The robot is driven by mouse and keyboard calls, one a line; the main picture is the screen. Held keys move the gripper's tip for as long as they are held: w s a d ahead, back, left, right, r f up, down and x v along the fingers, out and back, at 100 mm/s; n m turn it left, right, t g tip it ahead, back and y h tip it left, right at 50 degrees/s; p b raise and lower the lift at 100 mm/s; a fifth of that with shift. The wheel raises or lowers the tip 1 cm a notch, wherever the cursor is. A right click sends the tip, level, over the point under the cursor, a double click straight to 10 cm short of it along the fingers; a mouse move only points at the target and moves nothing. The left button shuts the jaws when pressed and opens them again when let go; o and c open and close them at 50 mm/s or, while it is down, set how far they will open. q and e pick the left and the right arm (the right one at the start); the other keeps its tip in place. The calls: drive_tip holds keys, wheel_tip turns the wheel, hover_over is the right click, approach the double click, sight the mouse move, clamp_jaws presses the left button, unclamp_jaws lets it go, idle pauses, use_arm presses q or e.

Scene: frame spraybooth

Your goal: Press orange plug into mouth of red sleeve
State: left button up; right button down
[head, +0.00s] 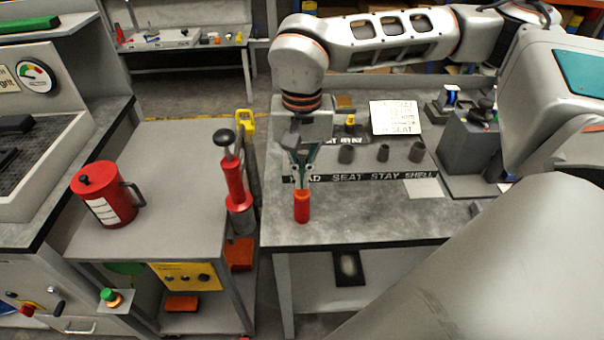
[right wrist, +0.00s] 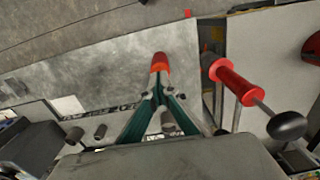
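The red sleeve (head: 302,212) stands upright near the front edge of the grey bench. The orange plug (head: 302,194) shows at the sleeve's top, in line with it; how deep it sits I cannot tell. My right gripper (head: 302,185) comes down from above, its fingers drawn together on the plug. In the right wrist view the fingertips (right wrist: 159,72) meet at the plug, with the red sleeve (right wrist: 160,57) just beyond. The fingers hide part of the plug. My left gripper is in neither view.
Several dark grey cylinders (head: 383,153) stand behind a lettered strip (head: 370,177) on the bench. A grey block (head: 467,145) stands at right. On the left are a cart with a red jug (head: 105,196) and a red pump-like tool (head: 236,187). The bench front is mostly clear.

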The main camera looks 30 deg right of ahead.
drive_tip(key=shift+f, duration=0.2)
drive_tip(key=shift+r, duration=0.1)
drive_tip(key=shift+r, duration=0.2)
wheel_tip(320, 180, up, 3)
drive_tip(key=p, duration=0.3)
drive_tip(key=shift+r, duration=0.45)
wheel_tip(320, 180, up, 11)
